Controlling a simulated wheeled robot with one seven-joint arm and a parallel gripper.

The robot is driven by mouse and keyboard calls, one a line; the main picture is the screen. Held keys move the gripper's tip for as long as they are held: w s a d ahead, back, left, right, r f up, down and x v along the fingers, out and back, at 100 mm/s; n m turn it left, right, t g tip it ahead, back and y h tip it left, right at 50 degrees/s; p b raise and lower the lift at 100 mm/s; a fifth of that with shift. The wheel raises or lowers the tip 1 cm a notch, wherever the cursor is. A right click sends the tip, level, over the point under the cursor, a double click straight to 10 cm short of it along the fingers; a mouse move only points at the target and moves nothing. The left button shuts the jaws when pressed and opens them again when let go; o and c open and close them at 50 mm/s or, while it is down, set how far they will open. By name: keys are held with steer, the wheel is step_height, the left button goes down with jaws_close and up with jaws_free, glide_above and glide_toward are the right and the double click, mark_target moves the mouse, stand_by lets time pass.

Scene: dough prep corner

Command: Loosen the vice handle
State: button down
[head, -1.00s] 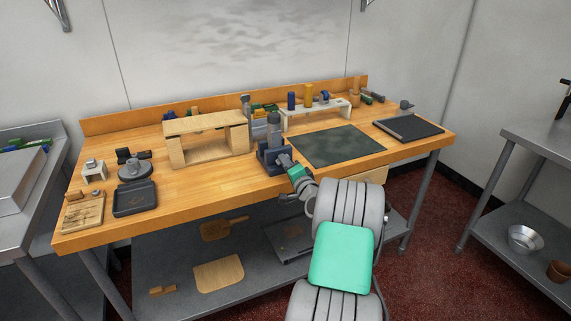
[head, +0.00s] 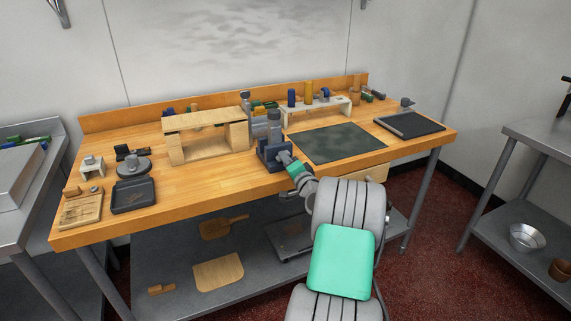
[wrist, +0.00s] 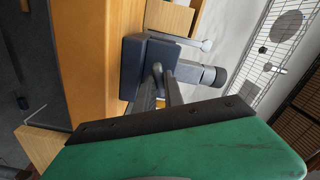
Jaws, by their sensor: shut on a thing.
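The dark blue-grey vice (head: 268,154) stands at the front edge of the wooden bench, with a grey upright part and dark cap rising from it. The vice also shows in the wrist view (wrist: 137,58). My gripper (head: 287,159) reaches the front of the vice from the floor side. In the wrist view my gripper (wrist: 160,74) has its two fingers close together against the vice's front face, shut on what appears to be the vice handle. The handle is mostly hidden by the fingers, so its angle cannot be told.
A dark mat (head: 338,144) lies right of the vice. A wooden stand (head: 206,137) is close on its left. A white rack (head: 317,110) with coloured cylinders stands behind. A dark tray (head: 134,195) sits farther left. The bench front (head: 210,190) between is clear.

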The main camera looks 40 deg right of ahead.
steer(key=n+b, duration=0.1)
steer(key=b, duration=0.1)
steer(key=f+n+b, duration=0.1)
steer(key=n+b, duration=0.1)
steer(key=b, duration=0.1)
steer(key=shift+b, duration=0.35)
steer(key=n+b, duration=0.3)
steer(key=b, duration=0.3)
steer(key=shift+n, duration=0.3)
steer(key=n+b, duration=0.3)
steer(key=b, duration=0.3)
steer(key=shift+r+n, duration=0.15)
steer(key=shift+n, duration=0.25)
steer(key=shift+r+n+b, duration=0.2)
steer(key=shift+n+b, duration=0.4)
steer(key=shift+b, duration=0.2)
steer(key=shift+r, duration=0.1)
steer(key=c, duration=1.7)
jaws_free()
steer(key=shift+s, duration=0.1)
